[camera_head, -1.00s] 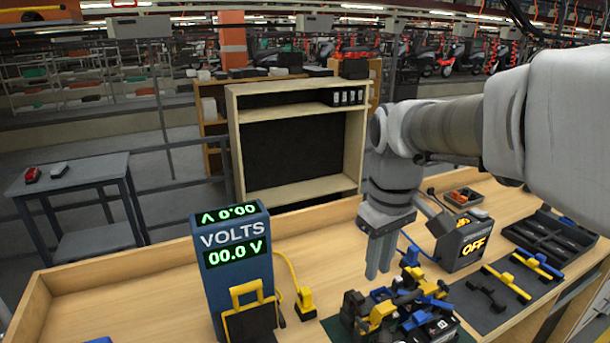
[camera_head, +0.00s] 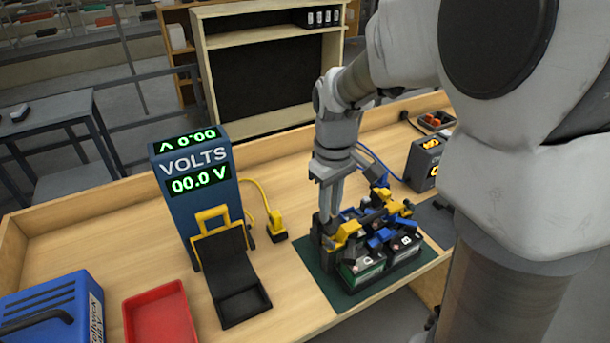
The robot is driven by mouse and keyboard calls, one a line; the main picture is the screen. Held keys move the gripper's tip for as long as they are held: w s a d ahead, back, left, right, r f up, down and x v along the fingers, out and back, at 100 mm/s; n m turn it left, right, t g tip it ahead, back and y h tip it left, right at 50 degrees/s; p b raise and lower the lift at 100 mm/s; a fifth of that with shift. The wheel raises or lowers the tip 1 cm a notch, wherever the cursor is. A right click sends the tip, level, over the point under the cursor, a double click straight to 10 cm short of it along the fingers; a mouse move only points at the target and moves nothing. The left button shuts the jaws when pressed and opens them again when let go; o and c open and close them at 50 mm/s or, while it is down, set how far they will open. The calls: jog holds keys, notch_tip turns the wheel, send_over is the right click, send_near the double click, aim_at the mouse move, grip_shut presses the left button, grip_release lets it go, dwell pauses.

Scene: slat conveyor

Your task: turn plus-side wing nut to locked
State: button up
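Two batteries (camera_head: 365,272) stand side by side on a green mat (camera_head: 325,280) on the wooden bench, with yellow, blue and black clamp parts on top. A yellow clamp part (camera_head: 345,232) sits at their left side. My gripper (camera_head: 327,218) points down at the left end of this cluster, close to the yellow and black parts. Its fingertips are partly lost among the dark parts, so contact and finger gap cannot be made out. The plus-side wing nut cannot be told apart at this size.
A blue volt meter (camera_head: 193,203) reading 00.0 V stands left, with a black holder (camera_head: 232,270) before it. A yellow plug (camera_head: 276,226) lies between meter and batteries. A red tray (camera_head: 158,318) and blue case (camera_head: 55,320) are front left. A charger box (camera_head: 424,163) stands right.

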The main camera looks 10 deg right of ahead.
aim_at(328, 238)
notch_tip(328, 238, down, 8)
jog(key=shift+f, duration=0.1)
jog(key=shift+c, duration=0.2)
grip_shut()
